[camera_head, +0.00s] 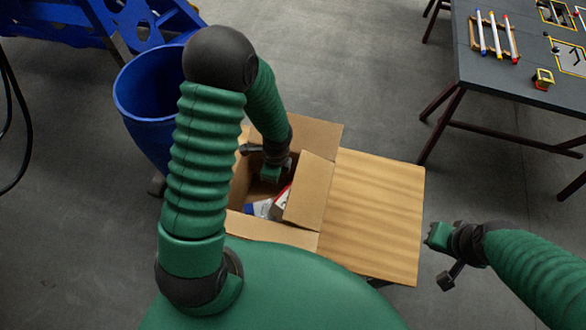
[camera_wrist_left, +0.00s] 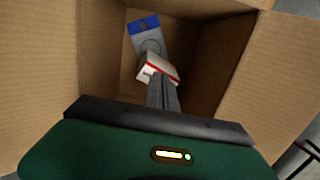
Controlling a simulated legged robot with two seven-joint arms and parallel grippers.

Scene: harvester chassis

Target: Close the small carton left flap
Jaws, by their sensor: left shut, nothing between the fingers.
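The small open carton (camera_head: 272,229) stands on a wooden board, partly behind my left arm. Its far flap (camera_head: 316,132) and right flap (camera_head: 308,193) are visible and not folded shut over the opening. The left flap is hidden by my left arm in the head view; in the wrist view a cardboard panel (camera_wrist_left: 40,80) is on the left side. My left gripper (camera_head: 270,174) is at the carton's opening; in the left wrist view its fingers (camera_wrist_left: 163,98) are together and empty, pointing inside. My right gripper (camera_head: 432,237) is right of the board, away from the carton.
A white and red box (camera_wrist_left: 158,69) and a blue and grey item (camera_wrist_left: 146,34) lie inside the carton. The wooden board (camera_head: 375,210) has bare room to the right. A blue bin (camera_head: 145,110) stands left of the carton. A dark table (camera_head: 500,75) stands at the upper right.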

